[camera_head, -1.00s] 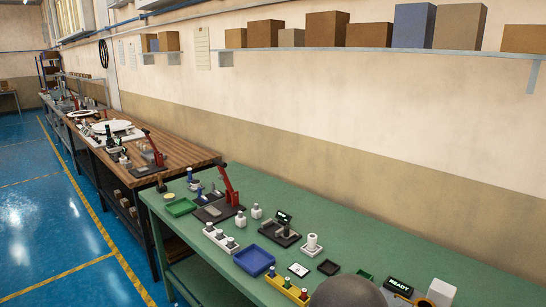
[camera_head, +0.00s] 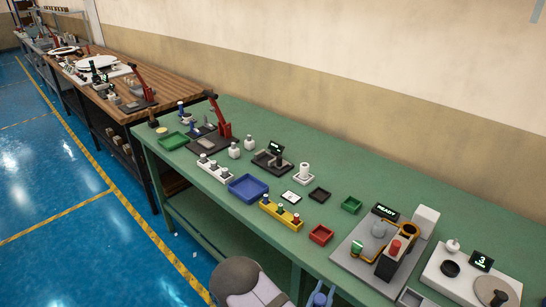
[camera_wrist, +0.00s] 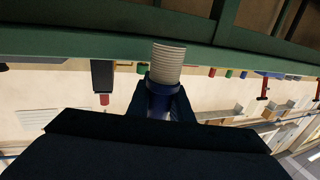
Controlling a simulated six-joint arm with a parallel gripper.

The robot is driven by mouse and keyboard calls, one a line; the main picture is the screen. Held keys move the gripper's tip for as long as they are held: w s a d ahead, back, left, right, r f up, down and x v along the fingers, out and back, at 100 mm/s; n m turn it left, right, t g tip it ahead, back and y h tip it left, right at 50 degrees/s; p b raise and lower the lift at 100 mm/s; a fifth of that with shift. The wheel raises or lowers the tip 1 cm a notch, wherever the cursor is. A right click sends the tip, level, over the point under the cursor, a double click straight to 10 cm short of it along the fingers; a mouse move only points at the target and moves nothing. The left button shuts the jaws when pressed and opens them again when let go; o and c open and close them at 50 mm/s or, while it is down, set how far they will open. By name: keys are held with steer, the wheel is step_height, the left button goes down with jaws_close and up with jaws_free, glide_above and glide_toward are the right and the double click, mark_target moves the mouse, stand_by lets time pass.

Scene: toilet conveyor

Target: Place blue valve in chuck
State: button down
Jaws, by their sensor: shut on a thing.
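My gripper (camera_wrist: 162,106) is shut on the blue valve (camera_wrist: 166,64) in the wrist view. The valve has a white ribbed end sticking out past the dark fingers and a blue collar between them. In the head view, blue forked parts of my gripper (camera_head: 320,297) show at the bottom edge, in front of the bench; the valve cannot be made out there. A grey fixture (camera_head: 350,262) with a READY display, a gold-coloured part and a red-topped black block stands on the bench, right of the gripper. Which part is the chuck, I cannot tell.
The green bench (camera_head: 320,150) also bears a yellow block (camera_head: 281,212) with several valves, a red tray (camera_head: 321,234), a blue tray (camera_head: 248,187) and a white plate (camera_head: 440,285) with a black ring and a "3" display. The wall runs behind.

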steer(key=d+r+m+g+h, duration=0.2)
steer(key=d, duration=0.2)
steer(key=d+r+m+g+h, duration=0.2)
steer(key=d, duration=0.2)
steer(key=s+d+r+m+g+h+b, duration=0.1)
steer(key=d+r+g+h, duration=0.1)
steer(key=d, duration=0.3)
steer(key=shift+d+r+m+h, duration=0.1)
steer(key=shift+r+m+h, duration=0.1)
steer(key=shift+m+h, duration=0.15)
steer(key=s+d+r+m+g, duration=0.2)
steer(key=s+d+r+g, duration=0.1)
steer(key=d, duration=0.3)
steer(key=s+d+r+m+g+h, duration=0.1)
steer(key=s+d+r+m+g, duration=0.1)
steer(key=d, duration=0.5)
steer(key=s+d+r+m+g+h+b, duration=0.1)
steer(key=s+d+r+m+g, duration=0.1)
steer(key=d, duration=0.4)
steer(key=s+r+g, duration=0.1)
steer(key=s+g, duration=0.1)
steer(key=shift+d+r+g, duration=0.4)
steer(key=shift+f+m+h, duration=0.1)
steer(key=shift+m+h, duration=0.15)
steer(key=shift+f, duration=2.85)
steer(key=shift+f, duration=0.1)
steer(key=shift+f, duration=1.75)
